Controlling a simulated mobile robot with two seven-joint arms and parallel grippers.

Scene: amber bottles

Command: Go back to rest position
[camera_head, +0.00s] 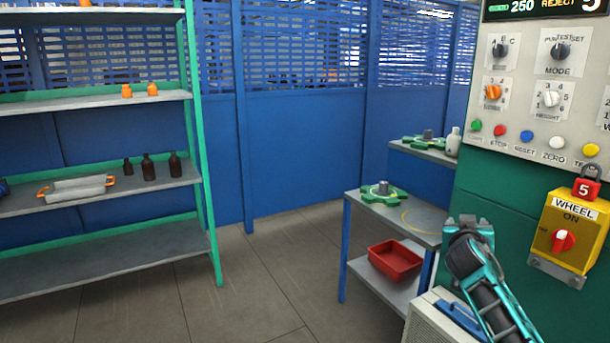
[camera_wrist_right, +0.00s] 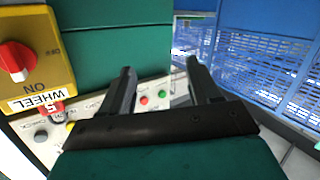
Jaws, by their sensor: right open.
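My right gripper (camera_head: 468,222) is raised at the lower right of the head view, in front of the green machine cabinet. In the right wrist view its two fingers (camera_wrist_right: 161,75) stand apart with nothing between them. My left gripper is in neither view. Several dark amber bottles, including a tall one (camera_head: 176,166), a middle one (camera_head: 148,168) and a small one (camera_head: 128,166), stand upright on the middle shelf at the left, far from the gripper.
The control panel (camera_head: 545,90) and yellow wheel switch box (camera_head: 570,232) with a red lock (camera_head: 587,188) are close right of my arm. A small table (camera_head: 425,222) holds a green wheel (camera_head: 383,194); a red bin (camera_head: 396,260) sits below. The floor (camera_head: 265,275) between shelf and table is clear.

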